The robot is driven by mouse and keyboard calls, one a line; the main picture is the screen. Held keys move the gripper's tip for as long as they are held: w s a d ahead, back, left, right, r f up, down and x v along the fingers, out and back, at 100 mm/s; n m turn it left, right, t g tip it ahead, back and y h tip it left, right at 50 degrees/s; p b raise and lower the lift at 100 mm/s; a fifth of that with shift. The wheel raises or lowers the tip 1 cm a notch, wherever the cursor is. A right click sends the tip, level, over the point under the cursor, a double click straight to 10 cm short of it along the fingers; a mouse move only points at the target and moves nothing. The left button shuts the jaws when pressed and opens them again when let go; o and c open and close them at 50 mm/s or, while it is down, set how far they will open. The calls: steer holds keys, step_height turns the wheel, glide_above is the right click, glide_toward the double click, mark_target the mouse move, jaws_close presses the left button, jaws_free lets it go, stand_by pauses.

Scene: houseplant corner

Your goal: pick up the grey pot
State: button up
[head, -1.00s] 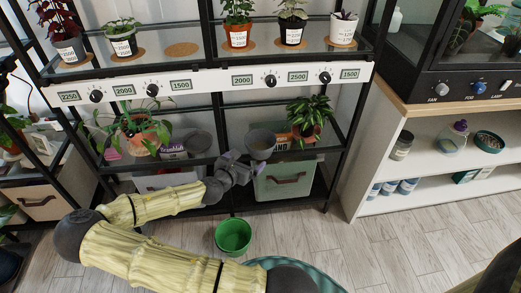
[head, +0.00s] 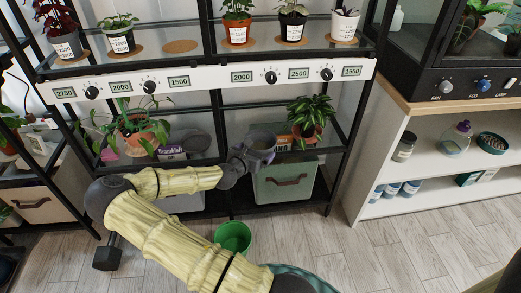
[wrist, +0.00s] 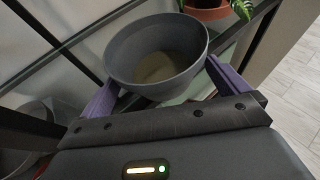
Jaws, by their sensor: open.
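The grey pot (head: 262,139) stands on the middle shelf of the black rack, left of a potted plant in terracotta. In the wrist view the grey pot (wrist: 155,50) is upright, wide-mouthed, with a dull brownish inside. My gripper (wrist: 160,76) is open, with one purple finger on each side of the pot. Whether either finger touches the wall cannot be told. In the head view my gripper (head: 258,152) is at the pot and partly covers it. A second grey pot (head: 198,143) stands farther left on the same shelf.
The terracotta-potted plant (head: 308,125) is close on the right. A green bin (head: 285,180) sits below the shelf. The dial panel (head: 215,80) runs above. A green bucket (head: 232,236) is on the floor.

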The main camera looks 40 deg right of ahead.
mark_target(265, 143)
steer(key=x, duration=0.3)
steer(key=shift+w+d+f+b, duration=0.1)
steer(key=shift+b, duration=0.3)
steer(key=c, duration=0.9)
steer(key=shift+o, duration=0.2)
step_height(265, 143, up, 10)
steer(key=p, duration=0.4)
